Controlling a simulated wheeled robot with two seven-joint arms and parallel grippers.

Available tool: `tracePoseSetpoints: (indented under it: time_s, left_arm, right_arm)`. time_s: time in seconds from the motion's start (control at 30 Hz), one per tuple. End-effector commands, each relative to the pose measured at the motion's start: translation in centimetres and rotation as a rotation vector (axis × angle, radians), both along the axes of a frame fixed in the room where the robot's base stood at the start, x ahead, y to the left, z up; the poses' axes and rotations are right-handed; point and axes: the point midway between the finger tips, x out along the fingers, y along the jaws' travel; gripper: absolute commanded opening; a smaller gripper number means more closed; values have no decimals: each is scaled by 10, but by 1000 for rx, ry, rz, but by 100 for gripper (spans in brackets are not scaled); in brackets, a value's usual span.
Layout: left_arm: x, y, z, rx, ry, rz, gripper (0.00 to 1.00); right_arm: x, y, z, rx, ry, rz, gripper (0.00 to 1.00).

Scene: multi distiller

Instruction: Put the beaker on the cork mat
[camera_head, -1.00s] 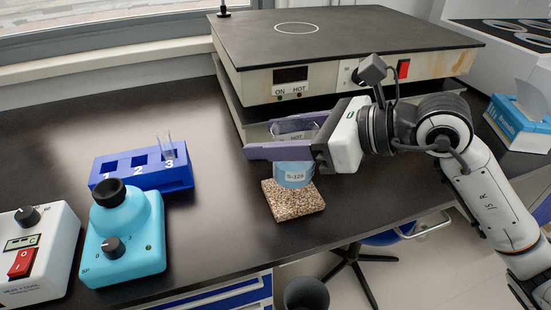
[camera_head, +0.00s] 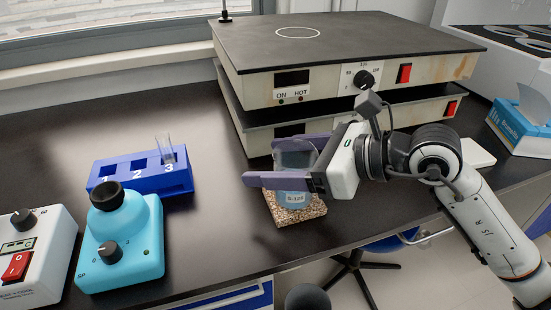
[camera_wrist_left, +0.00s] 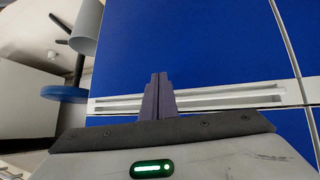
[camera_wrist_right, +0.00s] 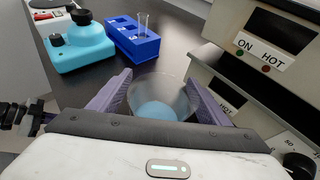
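The clear beaker (camera_head: 295,160), with blue liquid and a label, stands upright over the speckled cork mat (camera_head: 312,212) and appears to rest on it. My right gripper (camera_head: 272,162) has its purple fingers on either side of the beaker. The fingers look spread slightly wider than the beaker, though any small gap is hard to see. The right wrist view shows the beaker (camera_wrist_right: 160,100) from above between the fingers. My left gripper (camera_wrist_left: 159,78) is shut and empty in front of blue drawers. It is out of the head view.
Stacked hot plates (camera_head: 350,50) stand behind the beaker. A blue rack (camera_head: 140,178) with a test tube, a turquoise device (camera_head: 120,245) and a white device (camera_head: 35,255) stand left. A tissue box (camera_head: 522,128) is far right. The bench's front edge is close to the mat.

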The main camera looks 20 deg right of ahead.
Motion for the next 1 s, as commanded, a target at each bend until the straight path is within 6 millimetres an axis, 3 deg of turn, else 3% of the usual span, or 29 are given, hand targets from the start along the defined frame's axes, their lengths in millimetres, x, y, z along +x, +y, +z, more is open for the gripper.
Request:
tracePoseSetpoints:
  time_s: [0.23,0.7,1.0]
  left_arm:
    - [-1,0,3,2,2,-2,0]
    - [-1,0,-8,-3,7,3,0]
    - [4,-2,-2,-13,-13,8,0]
  right_arm:
    - [-1,-2,5,-1,0,-1,70]
    - [-57,-62,35,-5,1,-1,70]
    - [-73,-79,47,-1,1,0,70]
